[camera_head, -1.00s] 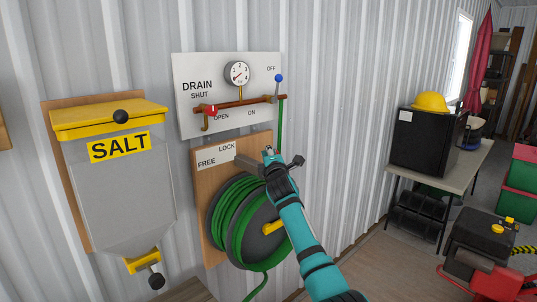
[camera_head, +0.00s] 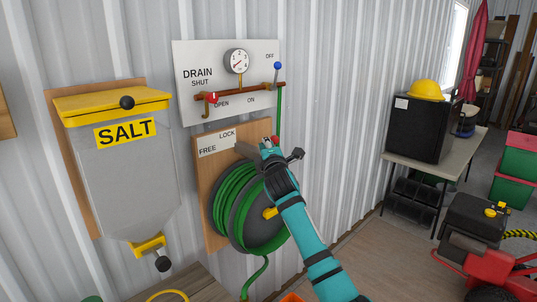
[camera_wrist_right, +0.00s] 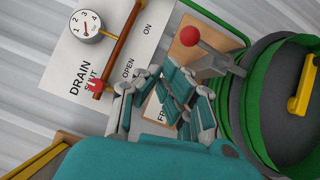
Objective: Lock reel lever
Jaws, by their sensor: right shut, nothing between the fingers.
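The green hose reel (camera_head: 238,208) hangs on a wooden board (camera_head: 212,235) with a LOCK/FREE label (camera_head: 217,143) at its top. In the right wrist view the reel lever is a grey arm with a red ball (camera_wrist_right: 190,36), beside the reel drum (camera_wrist_right: 285,100). In the head view a red spot (camera_head: 276,139) shows just behind my gripper; most of the lever is hidden there. My right gripper (camera_head: 268,148) is shut and empty in front of the board's upper part. In the wrist view its fingers (camera_wrist_right: 165,85) are beside the lever, over the label. Contact with the lever cannot be told.
Above is a white drain panel (camera_head: 190,60) with a gauge (camera_head: 236,62), a red valve handle (camera_head: 212,98) and a blue-knobbed lever (camera_head: 278,66). A SALT dispenser (camera_head: 125,180) hangs at left. A table (camera_head: 460,155) with a black box (camera_head: 418,130) stands at right.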

